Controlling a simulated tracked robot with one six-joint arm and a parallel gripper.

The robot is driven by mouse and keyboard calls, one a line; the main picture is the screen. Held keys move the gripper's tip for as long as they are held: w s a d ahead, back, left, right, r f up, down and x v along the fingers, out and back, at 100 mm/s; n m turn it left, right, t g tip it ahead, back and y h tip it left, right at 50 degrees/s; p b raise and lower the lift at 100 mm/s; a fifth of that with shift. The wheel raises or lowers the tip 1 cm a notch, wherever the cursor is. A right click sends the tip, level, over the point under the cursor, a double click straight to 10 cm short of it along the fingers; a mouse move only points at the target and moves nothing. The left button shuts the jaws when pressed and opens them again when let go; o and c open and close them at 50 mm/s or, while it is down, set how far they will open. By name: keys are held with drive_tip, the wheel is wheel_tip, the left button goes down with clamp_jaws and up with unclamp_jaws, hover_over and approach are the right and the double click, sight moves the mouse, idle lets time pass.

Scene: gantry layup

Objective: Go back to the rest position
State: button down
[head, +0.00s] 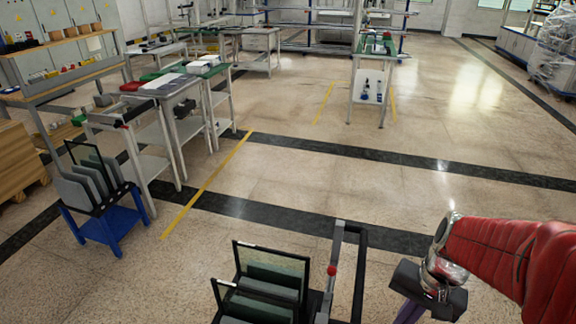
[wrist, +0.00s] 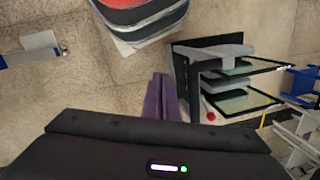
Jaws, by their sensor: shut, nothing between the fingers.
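My gripper (head: 408,312) has purple fingers and hangs at the lower right of the head view, below my red-sleeved arm. In the wrist view the purple fingers (wrist: 162,98) lie together, shut, with nothing between them. The gripper is to the right of a dark rack (head: 333,285) that holds glass panes and grey pads. The gripper appears apart from the rack. The rack also shows to the right of the fingers in the wrist view (wrist: 181,80). The fingertips are partly cut off at the bottom of the head view.
A blue stand (head: 118,228) with grey pads and a dark pane is at the left. Workbenches (head: 155,88) line the left side, and a small table (head: 372,68) stands at the back. The speckled floor (head: 330,180), with yellow and black lines, is clear in the middle.

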drive_tip(key=a+r+n+t+h, duration=0.1)
drive_tip(key=a+r+n+t, duration=0.2)
drive_tip(key=r, duration=0.4)
drive_tip(key=s+a+r+n+t, duration=0.1)
drive_tip(key=a+r+n+t, duration=0.1)
drive_tip(key=a+r, duration=0.3)
wheel_tip(320, 180, up, 2)
drive_tip(key=shift+s+r+n+t+h, duration=0.15)
drive_tip(key=shift+n+t+h, duration=0.25)
drive_tip(key=shift+n, duration=0.4)
